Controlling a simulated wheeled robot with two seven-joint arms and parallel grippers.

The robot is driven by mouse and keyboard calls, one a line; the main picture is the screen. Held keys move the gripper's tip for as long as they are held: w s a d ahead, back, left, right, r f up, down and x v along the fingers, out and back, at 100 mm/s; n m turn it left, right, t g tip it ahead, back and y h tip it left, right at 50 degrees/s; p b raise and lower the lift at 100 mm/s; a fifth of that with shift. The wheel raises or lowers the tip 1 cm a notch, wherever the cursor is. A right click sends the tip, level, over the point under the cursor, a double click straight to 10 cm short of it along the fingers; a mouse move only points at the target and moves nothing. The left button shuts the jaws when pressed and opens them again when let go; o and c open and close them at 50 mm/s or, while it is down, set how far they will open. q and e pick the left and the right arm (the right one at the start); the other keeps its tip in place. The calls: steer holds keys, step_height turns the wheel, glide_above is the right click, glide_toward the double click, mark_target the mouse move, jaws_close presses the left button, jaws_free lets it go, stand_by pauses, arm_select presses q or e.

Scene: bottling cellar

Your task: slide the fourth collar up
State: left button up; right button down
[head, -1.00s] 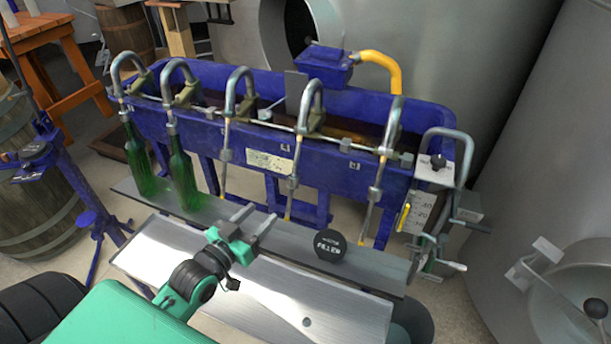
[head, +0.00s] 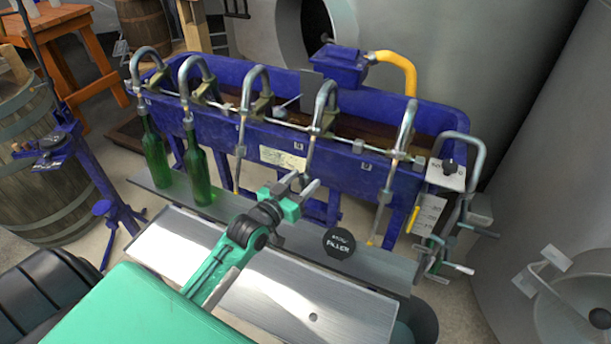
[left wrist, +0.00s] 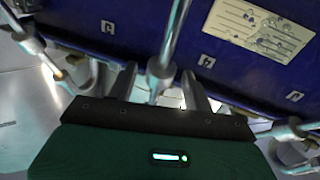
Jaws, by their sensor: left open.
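The filler has a row of bent metal spouts. The fourth spout from the left (head: 323,100) runs down to my left gripper (head: 305,181). Its collar is mostly hidden behind the fingers in the head view. In the left wrist view the grey fourth collar (left wrist: 160,76) sits on its tube between the two open fingers of my left gripper (left wrist: 148,88). I cannot tell whether either finger touches it. The third collar (head: 240,150) and fifth collar (head: 385,196) are on their own tubes, on either side. My right gripper is not in view.
Two green bottles (head: 198,176) stand under the first two spouts on the metal shelf. The blue trough (head: 225,98) is behind, with a pale placard (head: 282,158). A crank mechanism (head: 465,235) is at the right end.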

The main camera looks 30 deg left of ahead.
mark_target(312, 140)
arm_select(q)
steer(key=shift+w+d, duration=0.15)
steer(key=shift+w, duration=0.75)
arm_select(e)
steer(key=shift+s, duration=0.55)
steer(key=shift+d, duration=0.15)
